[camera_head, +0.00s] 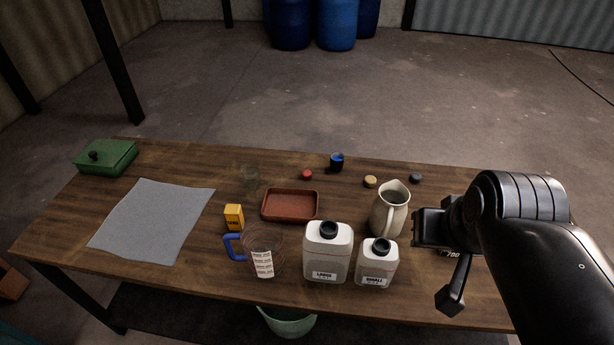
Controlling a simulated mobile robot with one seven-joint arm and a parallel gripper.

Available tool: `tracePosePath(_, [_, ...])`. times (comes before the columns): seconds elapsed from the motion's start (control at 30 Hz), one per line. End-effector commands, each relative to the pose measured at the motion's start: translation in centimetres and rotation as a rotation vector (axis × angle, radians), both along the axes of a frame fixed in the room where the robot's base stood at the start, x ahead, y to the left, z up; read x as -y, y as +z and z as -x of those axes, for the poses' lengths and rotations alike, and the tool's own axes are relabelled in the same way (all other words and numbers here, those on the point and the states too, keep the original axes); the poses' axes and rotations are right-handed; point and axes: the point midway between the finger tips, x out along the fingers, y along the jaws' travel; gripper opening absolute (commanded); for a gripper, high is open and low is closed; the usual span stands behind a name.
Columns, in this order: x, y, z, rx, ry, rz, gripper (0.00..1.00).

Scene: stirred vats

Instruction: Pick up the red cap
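The red cap (307,175) is a small round piece lying on the wooden table (330,163), just behind the reddish-brown tray (290,219). It is in plain view and nothing touches it. My gripper (452,295) is at the right of the picture, over the table's right part, far to the right of the cap and nearer the front. Part of it is hidden by my arm, and I cannot tell how far apart its fingers are. I see nothing held in it.
A cream jug (390,210), two white bottles (327,255) and a measuring jug (264,255) stand nearer the front. A grey cloth (153,220) lies left.

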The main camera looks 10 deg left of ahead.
Motion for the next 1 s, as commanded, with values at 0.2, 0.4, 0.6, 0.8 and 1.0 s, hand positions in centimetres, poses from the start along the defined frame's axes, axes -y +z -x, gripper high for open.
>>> tracePosePath(0.2, [0.0,0.0,0.0,0.0,0.0,0.0,0.14])
tracePosePath(0.4, [0.0,0.0,0.0,0.0,0.0,0.0,0.3])
tracePosePath(0.6, [0.0,0.0,0.0,0.0,0.0,0.0,0.47])
tracePosePath(0.8, [0.0,0.0,0.0,0.0,0.0,0.0,0.56])
tracePosePath(1.0, [-0.07,0.12,-0.3,-0.001,0.002,-0.001,0.56])
